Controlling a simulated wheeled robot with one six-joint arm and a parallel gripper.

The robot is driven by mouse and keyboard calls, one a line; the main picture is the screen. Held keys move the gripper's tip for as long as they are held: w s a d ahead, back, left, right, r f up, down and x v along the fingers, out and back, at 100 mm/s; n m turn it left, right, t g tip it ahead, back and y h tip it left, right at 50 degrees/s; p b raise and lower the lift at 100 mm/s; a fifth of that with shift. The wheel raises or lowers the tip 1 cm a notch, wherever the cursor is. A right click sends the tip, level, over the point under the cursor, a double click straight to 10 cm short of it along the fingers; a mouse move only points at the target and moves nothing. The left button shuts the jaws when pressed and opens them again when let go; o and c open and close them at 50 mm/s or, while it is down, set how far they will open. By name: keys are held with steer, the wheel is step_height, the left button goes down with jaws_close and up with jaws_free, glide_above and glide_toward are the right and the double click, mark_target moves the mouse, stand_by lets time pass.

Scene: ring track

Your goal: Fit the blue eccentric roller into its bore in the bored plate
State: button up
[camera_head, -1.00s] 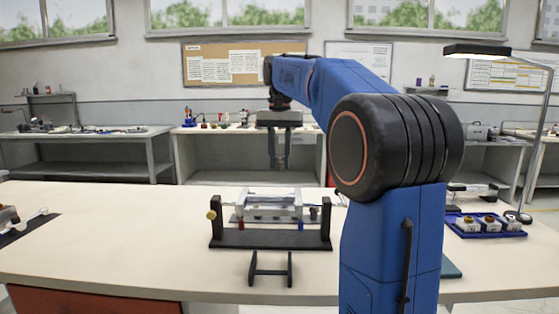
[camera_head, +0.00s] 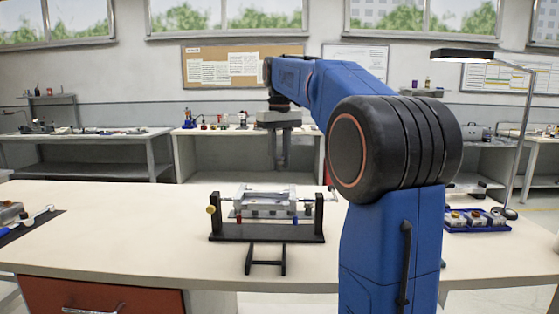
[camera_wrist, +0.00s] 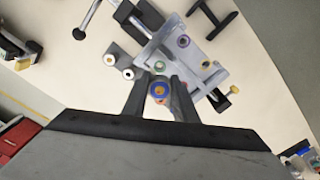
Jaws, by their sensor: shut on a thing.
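My gripper (camera_wrist: 158,95) is shut on the blue eccentric roller (camera_wrist: 158,89), whose blue ring and orange centre show between the fingertips in the wrist view. In the head view my gripper (camera_head: 281,163) hangs above and behind the fixture, and the roller is too small to make out there. The grey bored plate (camera_wrist: 210,49) lies just past the fingertips in the wrist view, with coloured ring-shaped features on it. In the head view the plate (camera_head: 265,209) sits in a black frame. The fingers hide part of the plate, and I cannot tell which bore matches the roller.
The black frame (camera_head: 268,234) stands on the pale bench, with a yellow knob (camera_head: 210,209) at its left. A blue tray (camera_head: 478,226) with several small parts lies at the right. A dark mat (camera_head: 30,229) with tools lies at the left. Bench between them is mostly clear.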

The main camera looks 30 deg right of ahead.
steer(key=shift+f, duration=2.75)
steer(key=shift+r, duration=1.35)
steer(key=shift+f, duration=1.3)
steer(key=shift+s+f, duration=0.1)
steer(key=shift+f, duration=0.45)
stand_by(2.1)
